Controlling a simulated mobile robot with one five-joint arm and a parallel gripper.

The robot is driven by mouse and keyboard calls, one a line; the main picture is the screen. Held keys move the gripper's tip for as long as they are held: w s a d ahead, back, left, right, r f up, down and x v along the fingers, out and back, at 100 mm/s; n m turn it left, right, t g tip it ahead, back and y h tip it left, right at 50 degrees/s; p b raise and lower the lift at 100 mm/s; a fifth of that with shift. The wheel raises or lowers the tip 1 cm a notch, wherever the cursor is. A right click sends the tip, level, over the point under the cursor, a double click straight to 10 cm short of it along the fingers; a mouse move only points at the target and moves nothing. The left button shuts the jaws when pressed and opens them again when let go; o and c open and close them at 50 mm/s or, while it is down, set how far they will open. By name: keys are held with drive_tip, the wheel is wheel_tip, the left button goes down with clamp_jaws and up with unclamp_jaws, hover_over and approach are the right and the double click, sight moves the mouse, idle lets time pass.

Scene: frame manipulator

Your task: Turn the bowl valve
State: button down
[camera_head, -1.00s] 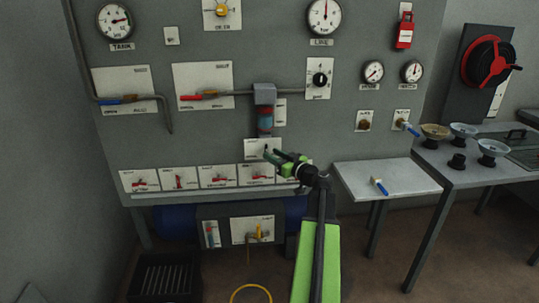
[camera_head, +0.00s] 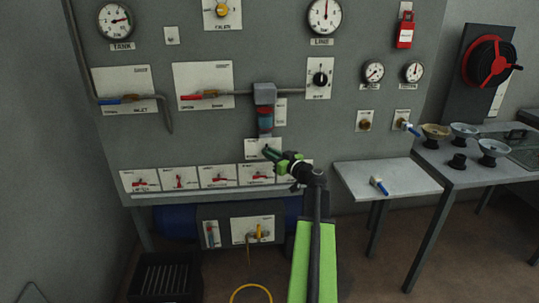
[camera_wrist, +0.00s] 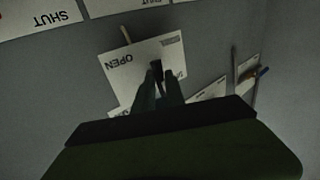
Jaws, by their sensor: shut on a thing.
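The filter bowl (camera_head: 265,118), a red and blue cylinder under a grey block, hangs on the panel's pipe. Just below it is a small white plate (camera_head: 257,145), which shows upside down with the word OPEN in the wrist view (camera_wrist: 122,72). My gripper (camera_head: 268,151) is at this plate, reaching in from the lower right. In the wrist view its two dark fingers (camera_wrist: 156,80) are close together on a small dark handle (camera_wrist: 156,66) in front of the plate. The fingers hide most of the handle, so its angle is hard to tell.
A row of white plates with red levers (camera_head: 219,175) runs along the panel's lower edge, close to my gripper. A small shelf (camera_head: 360,180) holding a blue-handled part (camera_head: 379,186) is at the right. Bowls (camera_head: 463,131) stand on a table farther right.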

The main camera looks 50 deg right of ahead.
drive_tip(key=m+t+h+b, duration=0.1)
drive_tip(key=m+h+b, duration=0.2)
drive_tip(key=m+b, duration=0.2)
drive_tip(key=f+m+t+h+b, duration=0.1)
drive_tip(key=m+h+b, duration=0.3)
drive_tip(key=m, duration=0.5)
drive_tip(key=m+h+b, duration=0.4)
drive_tip(key=m+b, duration=0.1)
drive_tip(key=m, duration=0.2)
drive_tip(key=shift+w+a+f+t+b, duration=0.2)
drive_tip(key=shift+a+f+t+b, duration=0.1)
drive_tip(key=shift+t, duration=0.1)
drive_tip(key=shift+m+h, duration=0.5)
drive_tip(key=c, duration=1.4)
unclamp_jaws()
